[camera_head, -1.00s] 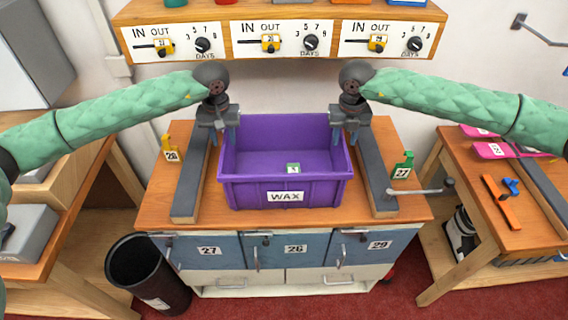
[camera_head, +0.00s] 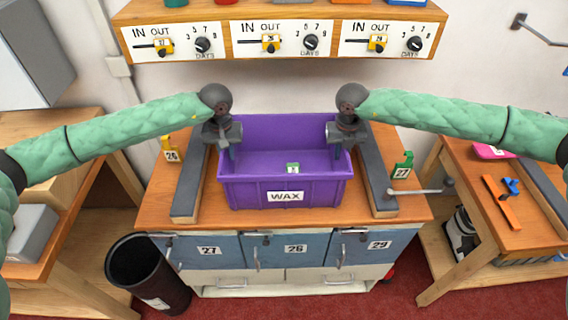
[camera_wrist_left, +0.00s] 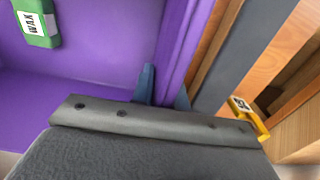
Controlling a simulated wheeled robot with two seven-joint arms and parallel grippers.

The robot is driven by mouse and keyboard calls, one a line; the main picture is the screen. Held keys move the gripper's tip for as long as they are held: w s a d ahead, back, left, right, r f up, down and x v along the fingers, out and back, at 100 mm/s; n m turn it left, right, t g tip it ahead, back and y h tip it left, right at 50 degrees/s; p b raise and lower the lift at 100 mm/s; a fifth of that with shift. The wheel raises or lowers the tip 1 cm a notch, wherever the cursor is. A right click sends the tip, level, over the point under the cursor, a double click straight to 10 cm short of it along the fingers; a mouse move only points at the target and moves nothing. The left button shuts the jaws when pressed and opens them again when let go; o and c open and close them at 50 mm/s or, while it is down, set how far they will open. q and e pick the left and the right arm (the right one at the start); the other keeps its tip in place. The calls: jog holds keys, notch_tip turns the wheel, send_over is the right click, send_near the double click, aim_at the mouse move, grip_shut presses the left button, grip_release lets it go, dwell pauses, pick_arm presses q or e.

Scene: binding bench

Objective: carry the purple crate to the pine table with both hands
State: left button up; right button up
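The purple crate (camera_head: 245,190) marked WAX stands upright on the pine-topped bench in the middle of the head view. A small green labelled block (camera_head: 292,168) lies inside it; it also shows in the left wrist view (camera_wrist_left: 38,25). My left gripper (camera_head: 229,152) is at the crate's left wall. In the left wrist view its blue fingers (camera_wrist_left: 165,92) stand on either side of the purple wall (camera_wrist_left: 180,50); whether they press on it is unclear. My right gripper (camera_head: 340,150) is at the right wall, one finger showing inside; the other is hidden.
Dark padded rails (camera_head: 190,188) flank the crate. Yellow tag 26 (camera_head: 170,152) and green tag 27 (camera_head: 403,167) stand beside them. A metal lever (camera_head: 420,191) sticks out at right. A table with orange tools (camera_head: 502,203) stands right, a black bin (camera_head: 148,275) lower left. A shelf hangs above.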

pick_arm(q)
grip_shut()
pick_arm(e)
grip_shut()
dwell(0.8)
pick_arm(q)
jog(key=shift+w+r, duration=0.1)
jog(key=shift+r, duration=0.15)
pick_arm(e)
jog(key=shift+w+r, duration=0.1)
jog(key=shift+r, duration=0.15)
